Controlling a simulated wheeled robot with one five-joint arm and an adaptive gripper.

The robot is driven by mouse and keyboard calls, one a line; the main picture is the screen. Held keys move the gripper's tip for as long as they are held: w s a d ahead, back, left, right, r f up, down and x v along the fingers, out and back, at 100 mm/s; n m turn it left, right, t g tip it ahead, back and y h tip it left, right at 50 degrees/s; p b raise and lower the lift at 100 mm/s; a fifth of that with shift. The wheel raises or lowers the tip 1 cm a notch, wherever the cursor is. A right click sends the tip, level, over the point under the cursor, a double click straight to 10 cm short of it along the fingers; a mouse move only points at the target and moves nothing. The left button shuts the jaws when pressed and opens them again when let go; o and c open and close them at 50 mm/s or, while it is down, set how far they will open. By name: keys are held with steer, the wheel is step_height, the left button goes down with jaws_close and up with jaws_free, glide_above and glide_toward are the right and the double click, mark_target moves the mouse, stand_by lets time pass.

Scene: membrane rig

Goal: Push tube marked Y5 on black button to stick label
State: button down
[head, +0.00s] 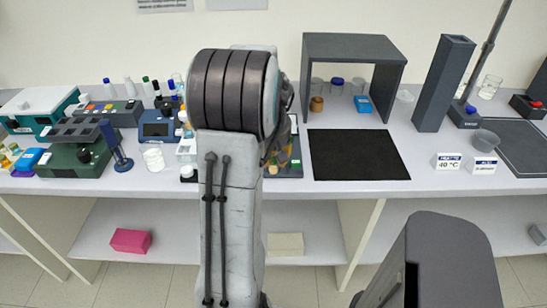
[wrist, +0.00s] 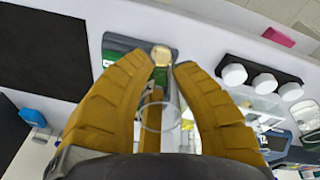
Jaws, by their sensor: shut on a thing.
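In the wrist view my gripper (wrist: 168,62) has its two yellow fingers shut around a small pale-capped tube (wrist: 161,56). No Y5 mark is readable on it. It is over a dark board with green parts (wrist: 116,58), and I cannot tell whether the tube touches the board. The same board (head: 294,160) shows partly in the head view, behind my arm. My arm hides the gripper in the head view. A round black knob (head: 84,156) sits on a green device (head: 66,166) at the left; I cannot tell whether it is the black button.
A black mat (head: 358,154) lies clear in front of a grey open box (head: 352,46). A tall grey column (head: 442,84) stands to the right. Several white-capped items stand in a black rack (wrist: 262,70) in the wrist view. The left bench is crowded.

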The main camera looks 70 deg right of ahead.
steer(key=shift+d, duration=0.15)
steer(key=shift+r, duration=0.1)
steer(key=shift+s+a+r+p, duration=0.1)
steer(key=shift+a+r+p, duration=0.3)
steer(key=shift+r, duration=0.2)
steer(key=shift+s+a+r+p, duration=0.25)
steer(key=shift+a+r+p, duration=0.15)
steer(key=shift+a+r, duration=0.5)
steer(key=shift+s+a+r+p, duration=0.3)
steer(key=shift+a+r, duration=0.35)
steer(key=shift+r, duration=0.3)
